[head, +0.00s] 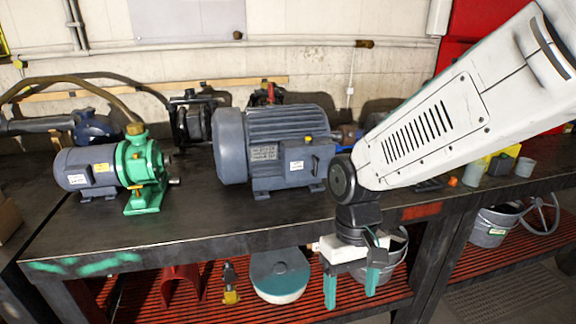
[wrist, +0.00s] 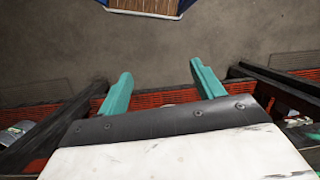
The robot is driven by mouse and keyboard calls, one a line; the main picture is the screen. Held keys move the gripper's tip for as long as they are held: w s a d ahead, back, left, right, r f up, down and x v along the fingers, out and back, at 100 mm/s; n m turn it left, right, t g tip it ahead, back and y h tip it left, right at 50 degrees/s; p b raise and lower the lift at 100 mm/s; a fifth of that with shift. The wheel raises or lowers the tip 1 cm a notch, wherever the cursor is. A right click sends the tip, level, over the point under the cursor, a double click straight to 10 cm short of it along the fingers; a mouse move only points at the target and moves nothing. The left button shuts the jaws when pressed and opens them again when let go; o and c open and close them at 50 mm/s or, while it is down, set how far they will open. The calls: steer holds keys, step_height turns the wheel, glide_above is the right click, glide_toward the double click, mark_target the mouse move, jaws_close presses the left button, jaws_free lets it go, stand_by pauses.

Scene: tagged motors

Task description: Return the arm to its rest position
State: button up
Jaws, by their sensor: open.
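My gripper (head: 350,288) hangs at the front edge of the workbench, pointing down, with its two teal fingers apart and nothing between them. In the wrist view the fingers (wrist: 158,88) are also spread and empty, over the grey floor. My white arm reaches in from the upper right of the head view. A large grey motor (head: 285,150) with a white tag stands on the bench left of my arm. A smaller grey motor with a green pump (head: 142,172) stands further left and also bears a tag.
The dark workbench (head: 200,222) has clear room along its front. Its red slatted lower shelf (head: 215,290) holds a round teal-and-grey item (head: 280,276), a red bracket (head: 181,282) and buckets (head: 492,228). A yellow item and small cups stand on the bench at right.

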steer(key=s+d+r+m+t, duration=0.3)
steer(key=s+d+r, duration=0.7)
steer(key=d, duration=0.4)
steer(key=shift+s+d+r+m+t, duration=0.3)
steer(key=shift+d+r+t, duration=0.1)
steer(key=shift+r, duration=0.5)
steer(key=shift+d+r, duration=0.1)
steer(key=shift+r, duration=0.2)
steer(key=shift+c, duration=1.2)
steer(key=shift+d, duration=0.15)
steer(key=c, duration=0.5)
steer(key=shift+d, duration=0.1)
